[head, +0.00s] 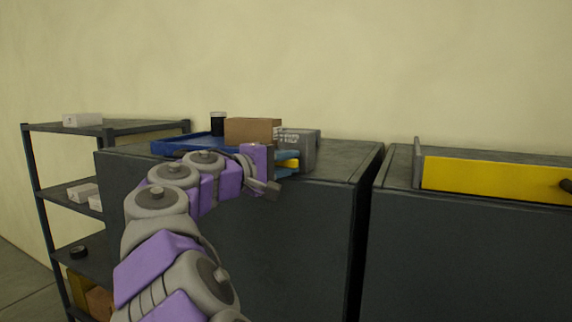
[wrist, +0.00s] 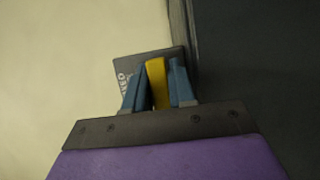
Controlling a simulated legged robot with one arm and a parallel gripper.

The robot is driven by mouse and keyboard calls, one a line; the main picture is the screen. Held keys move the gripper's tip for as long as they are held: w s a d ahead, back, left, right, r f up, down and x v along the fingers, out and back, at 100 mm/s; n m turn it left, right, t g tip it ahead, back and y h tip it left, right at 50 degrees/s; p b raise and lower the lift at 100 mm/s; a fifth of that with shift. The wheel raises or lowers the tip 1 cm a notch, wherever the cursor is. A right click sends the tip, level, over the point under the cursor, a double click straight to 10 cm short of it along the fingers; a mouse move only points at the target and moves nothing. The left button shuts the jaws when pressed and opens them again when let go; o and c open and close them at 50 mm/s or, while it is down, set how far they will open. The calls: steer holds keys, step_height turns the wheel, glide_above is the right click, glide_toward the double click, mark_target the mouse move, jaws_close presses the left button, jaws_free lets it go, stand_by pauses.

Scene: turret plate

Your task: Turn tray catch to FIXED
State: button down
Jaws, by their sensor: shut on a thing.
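The tray catch has a grey block (head: 303,150) with white lettering, too small to read for sure, on top of the dark cabinet. Its yellow lever (wrist: 156,84) stands between the two blue fingers of my gripper (wrist: 158,72), which is shut on it. In the head view, my gripper (head: 287,161) is at the block's front, with a bit of the yellow lever (head: 289,163) showing. My wrist hides part of the catch. A blue tray (head: 178,146) lies left of the block.
A brown box (head: 252,131) and a dark jar (head: 218,123) stand by the tray. A shelf rack (head: 37,163) is at left. A second cabinet (head: 460,245) with a yellow panel (head: 490,178) stands right, past a narrow gap.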

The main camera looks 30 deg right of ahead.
steer(key=shift+d+f, duration=0.1)
steer(key=shift+f, duration=0.25)
steer(key=c, duration=1.3)
jaws_free()
steer(key=shift+o, duration=1.3)
steer(key=shift+s+r, duration=0.1)
steer(key=shift+r, duration=0.05)
steer(key=shift+a, duration=0.25)
steer(key=b+v, duration=0.1)
steer(key=v, duration=1.6)
steer(key=shift+r, duration=0.2)
steer(key=shift+a, duration=0.2)
